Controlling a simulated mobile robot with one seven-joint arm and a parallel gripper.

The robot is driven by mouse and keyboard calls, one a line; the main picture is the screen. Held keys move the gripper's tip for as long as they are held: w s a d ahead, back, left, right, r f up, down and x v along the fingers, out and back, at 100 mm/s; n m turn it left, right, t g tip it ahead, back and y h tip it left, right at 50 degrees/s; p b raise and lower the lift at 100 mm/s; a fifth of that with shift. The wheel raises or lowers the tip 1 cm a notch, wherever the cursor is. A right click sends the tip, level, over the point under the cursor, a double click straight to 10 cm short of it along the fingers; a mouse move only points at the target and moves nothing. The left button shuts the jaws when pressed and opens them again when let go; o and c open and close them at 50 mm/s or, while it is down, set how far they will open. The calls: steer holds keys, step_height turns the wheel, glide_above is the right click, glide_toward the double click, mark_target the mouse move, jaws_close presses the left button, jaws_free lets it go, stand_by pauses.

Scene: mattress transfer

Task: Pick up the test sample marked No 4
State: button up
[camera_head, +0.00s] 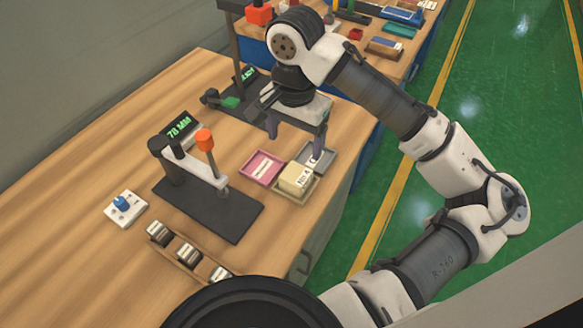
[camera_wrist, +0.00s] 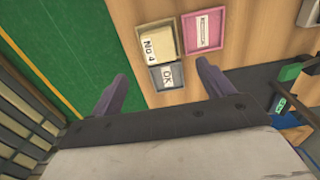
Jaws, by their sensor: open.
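The test sample marked No 4 (camera_head: 297,178) is a cream-yellow block with a white label, lying in a beige tray (camera_head: 296,200) near the table's right edge. In the wrist view the sample (camera_wrist: 158,36) shows its label "No 4", ahead of the fingers. My gripper (camera_head: 295,143) is open and empty, pointing down above the trays. In the wrist view my gripper (camera_wrist: 160,80) has its two fingers spread apart, with the grey tray marked OK (camera_wrist: 154,79) between and ahead of them. The sample is apart from both fingers.
A pink tray (camera_head: 263,168) and the grey tray (camera_head: 326,160) stand beside the beige one. A test stand (camera_head: 222,206) with an orange knob and a display is to the left. Several metal samples (camera_head: 187,252) sit in a wooden rack.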

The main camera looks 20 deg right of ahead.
mark_target(296, 173)
steer(key=f, duration=0.7)
steer(key=shift+s, duration=0.2)
steer(key=shift+w+d+f+p, duration=0.15)
steer(key=shift+f+p, duration=0.2)
steer(key=shift+f, duration=1.05)
steer(key=shift+d+f+p, duration=0.1)
steer(key=shift+f+p, duration=0.25)
steer(key=shift+f, duration=1)
steer(key=c, duration=1.1)
steer(key=shift+o, duration=0.2)
steer(key=shift+r, duration=0.1)
